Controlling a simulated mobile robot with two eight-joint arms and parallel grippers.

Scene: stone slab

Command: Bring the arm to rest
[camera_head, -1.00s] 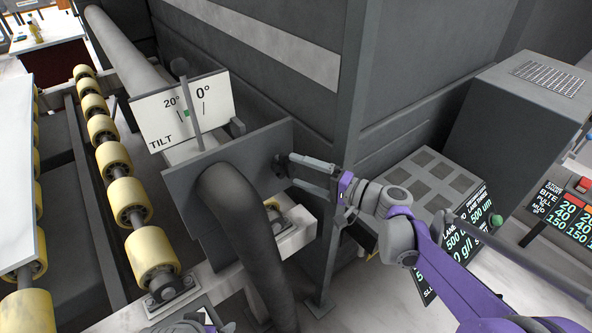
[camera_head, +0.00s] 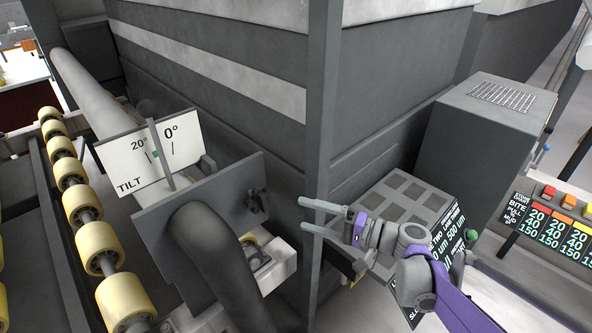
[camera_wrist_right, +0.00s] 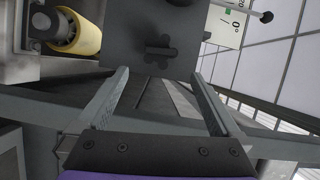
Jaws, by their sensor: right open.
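My right arm (camera_head: 440,295), purple and grey, comes in from the lower right of the head view. Its gripper (camera_head: 312,215) is open and empty, with its two fingers pointing left beside the grey upright post. In the right wrist view the open fingers (camera_wrist_right: 158,100) have nothing between them. A dark plate with a small black knob (camera_head: 257,200) stands to the left of the gripper, apart from it. The knob also shows beyond the fingers in the right wrist view (camera_wrist_right: 160,50). My left gripper is not in view.
A white tilt sign (camera_head: 150,158) stands behind a thick dark pipe (camera_head: 205,245). Yellow rollers (camera_head: 85,208) run along the left. A grey panel (camera_head: 405,200) with lettered displays lies just behind my right arm. A grey box (camera_head: 490,130) and a button console (camera_head: 555,215) stand at right.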

